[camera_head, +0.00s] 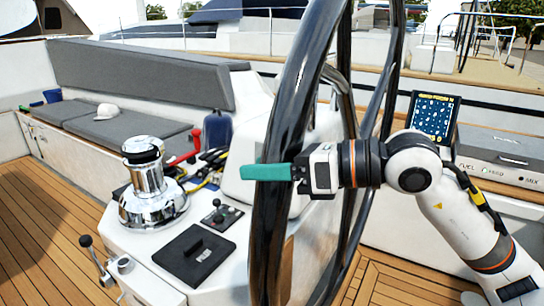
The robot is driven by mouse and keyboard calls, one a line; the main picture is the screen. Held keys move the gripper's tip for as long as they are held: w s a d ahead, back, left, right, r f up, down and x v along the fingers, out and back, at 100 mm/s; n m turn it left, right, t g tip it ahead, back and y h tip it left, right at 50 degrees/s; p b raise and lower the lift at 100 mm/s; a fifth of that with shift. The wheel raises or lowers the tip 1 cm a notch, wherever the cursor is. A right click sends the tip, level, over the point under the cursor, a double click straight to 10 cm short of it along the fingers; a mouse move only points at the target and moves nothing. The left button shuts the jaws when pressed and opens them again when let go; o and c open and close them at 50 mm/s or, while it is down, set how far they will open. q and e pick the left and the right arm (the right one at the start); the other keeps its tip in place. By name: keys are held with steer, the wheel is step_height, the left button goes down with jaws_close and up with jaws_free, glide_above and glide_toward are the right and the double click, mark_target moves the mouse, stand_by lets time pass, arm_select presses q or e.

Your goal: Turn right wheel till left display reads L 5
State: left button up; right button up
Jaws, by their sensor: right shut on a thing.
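The large black steering wheel (289,100) stands in the middle, seen nearly edge-on, with its near rim running from top to bottom of the view. My right gripper (266,172) reaches in from the right with teal fingers across the near rim at mid height. It is shut on the rim. A tilted display (433,117) with a blue screen and small light characters stands at the right, behind my right arm. I cannot read its text or tell whether it is the left display. My left gripper is not in view.
A chrome winch (148,182) stands on the white console left of the wheel. Near it are a black hatch (194,254), a small lever panel (221,216) and a lever (93,255). A grey bench (125,124) holds a white cap (106,111). Wooden deck (48,235) is clear at left.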

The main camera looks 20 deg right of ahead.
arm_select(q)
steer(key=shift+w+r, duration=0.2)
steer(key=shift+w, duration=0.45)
arm_select(e)
steer(key=shift+s+a+f, duration=0.2)
steer(key=shift+f, duration=0.45)
steer(key=o, duration=1.3)
arm_select(q)
steer(key=shift+b, duration=0.3)
arm_select(e)
steer(key=shift+o, duration=0.2)
steer(key=shift+d, duration=0.1)
steer(key=shift+s+d, duration=0.15)
steer(key=shift+d, duration=0.1)
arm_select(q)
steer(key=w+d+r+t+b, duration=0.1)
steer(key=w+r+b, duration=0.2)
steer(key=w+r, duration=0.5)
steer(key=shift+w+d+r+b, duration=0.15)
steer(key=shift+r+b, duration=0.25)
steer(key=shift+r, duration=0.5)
arm_select(e)
steer(key=v, duration=1.1)
steer(key=shift+s+r, duration=0.2)
